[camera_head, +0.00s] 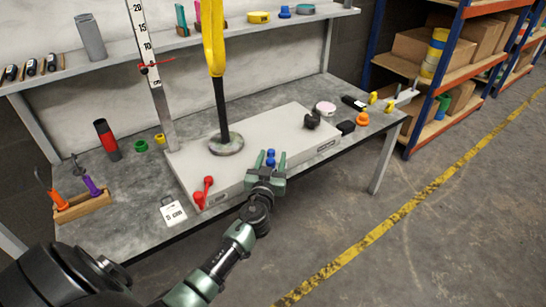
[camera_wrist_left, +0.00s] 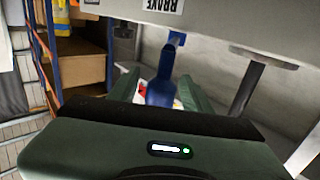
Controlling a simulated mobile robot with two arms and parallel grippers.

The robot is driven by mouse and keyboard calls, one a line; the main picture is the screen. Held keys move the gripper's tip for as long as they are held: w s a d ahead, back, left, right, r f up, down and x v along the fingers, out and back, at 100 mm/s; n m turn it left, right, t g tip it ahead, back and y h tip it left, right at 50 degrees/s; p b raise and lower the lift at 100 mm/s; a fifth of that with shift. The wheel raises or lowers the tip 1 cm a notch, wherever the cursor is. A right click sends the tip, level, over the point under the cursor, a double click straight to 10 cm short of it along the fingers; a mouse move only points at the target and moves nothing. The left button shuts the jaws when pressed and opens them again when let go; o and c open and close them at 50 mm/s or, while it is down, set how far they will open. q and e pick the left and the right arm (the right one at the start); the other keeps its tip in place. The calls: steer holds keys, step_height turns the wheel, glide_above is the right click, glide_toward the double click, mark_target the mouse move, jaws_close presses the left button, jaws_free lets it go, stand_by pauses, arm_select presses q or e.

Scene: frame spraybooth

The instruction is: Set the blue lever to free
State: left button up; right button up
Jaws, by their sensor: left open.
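The blue lever (camera_head: 270,154) stands on the front part of the pale grey panel box (camera_head: 190,160) on the bench. My left gripper (camera_head: 272,162) is open at the box's front edge, with its two green fingers on either side of the blue lever. In the left wrist view the blue lever (camera_wrist_left: 161,82) shows between the fingers, its thick end towards the palm. I cannot tell whether a finger touches it. A label reading BRAKE (camera_wrist_left: 160,4) is on the box face near the lever. My right gripper is not in view.
A red lever (camera_head: 203,192) is on the box's left end and a black knob (camera_head: 313,120) on its right. A yellow-topped post (camera_head: 215,50) rises from the box. A white card (camera_head: 173,210) lies in front. The floor (camera_head: 430,215) at right is clear.

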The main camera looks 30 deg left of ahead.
arm_select(q)
steer(key=shift+w+a, duration=0.15)
steer(key=shift+w, duration=0.15)
jaws_close()
stand_by(1.3)
